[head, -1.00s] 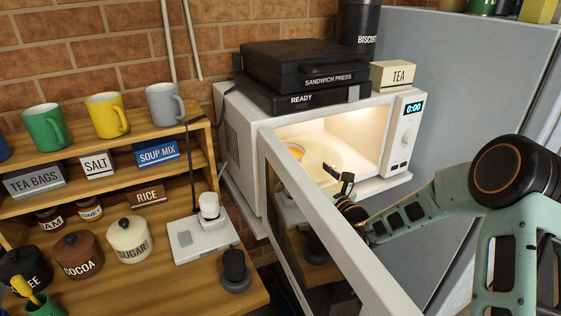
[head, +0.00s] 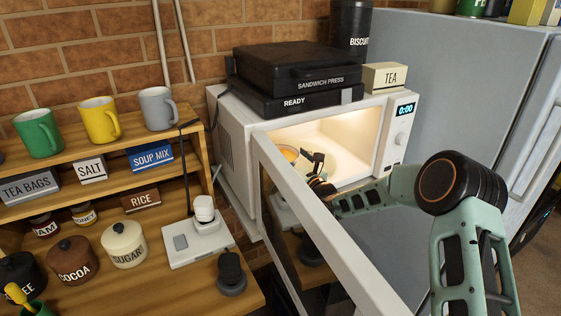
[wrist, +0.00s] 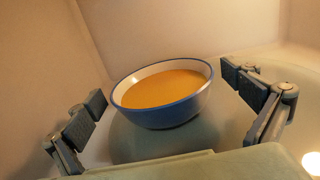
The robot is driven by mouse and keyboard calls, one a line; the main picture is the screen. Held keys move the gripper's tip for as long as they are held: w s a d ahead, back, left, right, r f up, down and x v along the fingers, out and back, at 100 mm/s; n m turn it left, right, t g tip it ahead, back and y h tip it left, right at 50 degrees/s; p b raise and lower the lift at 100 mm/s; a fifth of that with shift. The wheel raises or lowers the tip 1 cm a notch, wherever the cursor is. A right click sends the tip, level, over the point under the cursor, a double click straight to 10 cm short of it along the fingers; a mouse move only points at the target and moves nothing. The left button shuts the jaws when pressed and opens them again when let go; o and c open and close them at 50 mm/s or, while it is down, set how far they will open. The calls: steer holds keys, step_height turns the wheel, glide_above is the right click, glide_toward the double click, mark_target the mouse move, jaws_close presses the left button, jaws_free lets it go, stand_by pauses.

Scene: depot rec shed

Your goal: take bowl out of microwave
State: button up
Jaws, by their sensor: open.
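In the head view only a bit of the bowl (head: 289,154) shows behind the door's top edge. The microwave door (head: 322,235) is swung open toward me. My gripper (head: 315,163) is at the microwave's opening, to the right of the bowl in the head view. In the wrist view my gripper (wrist: 170,95) is open, with one finger on each side of the bowl and visible gaps; the bowl appears ahead of the fingers.
A sandwich press (head: 295,67) and a tea box (head: 384,77) sit on the microwave. The open door stands left of my arm, close to it. A wooden shelf (head: 150,223) with mugs and jars is at left; a grey fridge (head: 460,90) is at right.

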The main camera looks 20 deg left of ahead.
steer(key=shift+c, duration=0.4)
steer(key=c, duration=1.5)
steer(key=shift+r, duration=0.15)
steer(key=shift+c, duration=1.1)
